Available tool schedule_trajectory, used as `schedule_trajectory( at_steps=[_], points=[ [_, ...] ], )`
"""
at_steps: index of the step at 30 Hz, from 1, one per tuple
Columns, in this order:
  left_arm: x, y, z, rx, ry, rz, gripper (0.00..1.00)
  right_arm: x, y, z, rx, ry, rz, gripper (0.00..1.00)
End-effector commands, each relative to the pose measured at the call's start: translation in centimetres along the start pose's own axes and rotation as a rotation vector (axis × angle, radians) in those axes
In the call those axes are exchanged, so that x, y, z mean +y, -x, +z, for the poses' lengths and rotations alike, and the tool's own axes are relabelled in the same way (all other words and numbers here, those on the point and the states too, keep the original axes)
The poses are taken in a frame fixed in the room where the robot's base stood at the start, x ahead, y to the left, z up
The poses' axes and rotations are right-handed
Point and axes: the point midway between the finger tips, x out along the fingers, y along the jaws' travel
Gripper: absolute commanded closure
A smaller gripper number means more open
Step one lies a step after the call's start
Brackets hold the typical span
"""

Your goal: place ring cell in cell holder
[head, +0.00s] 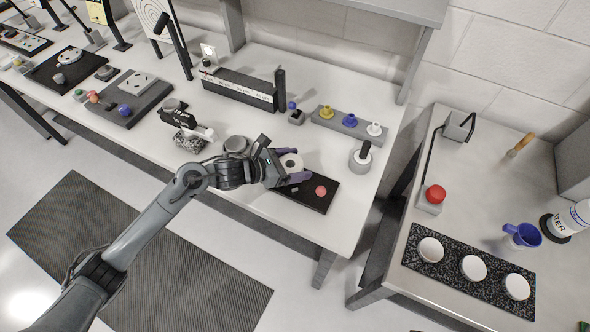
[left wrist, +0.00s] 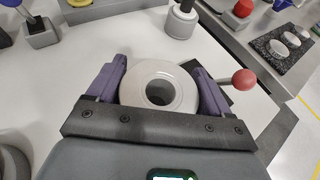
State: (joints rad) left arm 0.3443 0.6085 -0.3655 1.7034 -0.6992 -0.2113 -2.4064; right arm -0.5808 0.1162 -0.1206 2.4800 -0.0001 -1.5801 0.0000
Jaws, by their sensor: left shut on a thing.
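The white ring cell (head: 291,160) is a thick disc with a round hole in its middle. My left gripper (head: 288,173) is shut on it, with a purple finger on each side. In the left wrist view the ring cell (left wrist: 158,86) sits between the two fingers (left wrist: 158,92), its hole facing the camera. A black plate (head: 318,204) with a red ball knob (head: 321,190) lies below and beside the gripper. The knob (left wrist: 243,79) shows right of the ring cell in the left wrist view. I cannot tell which part is the cell holder.
A grey bar with yellow, blue and white knobs (head: 349,122) stands behind. A grey round piece (head: 236,144) is left of the gripper. The bench's front right corner (head: 345,232) is clear.

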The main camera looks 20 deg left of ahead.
Motion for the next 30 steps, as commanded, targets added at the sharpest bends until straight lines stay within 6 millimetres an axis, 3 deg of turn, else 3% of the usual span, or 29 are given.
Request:
schedule_trajectory(
  at_steps=[8, 23, 24, 27, 30],
  points=[
    [0.0, -1.2, -3.0, 0.0, 0.004, 0.0, 0.6, 0.2, -0.1, 0.1, -0.001, 0.007, 0.006, 0.57],
    [0.0, -1.5, -3.6, -0.001, 0.0, 0.001, 0.6, 0.1, -0.6, 0.2, 0.0, 0.004, 0.005, 0.57],
    [0.0, -1.5, -3.5, 0.001, 0.001, 0.001, 0.15, 0.1, -0.5, 0.2, -0.001, 0.004, 0.004, 0.57],
    [0.0, -1.5, -3.5, 0.001, 0.001, 0.001, 0.0, 0.1, -0.5, 0.2, -0.001, 0.001, 0.002, 0.57],
    [0.0, -1.5, -3.5, 0.001, 0.001, 0.001, 0.0, 0.0, -0.5, 0.1, 0.0, -0.001, 0.001, 0.57]
  ],
)
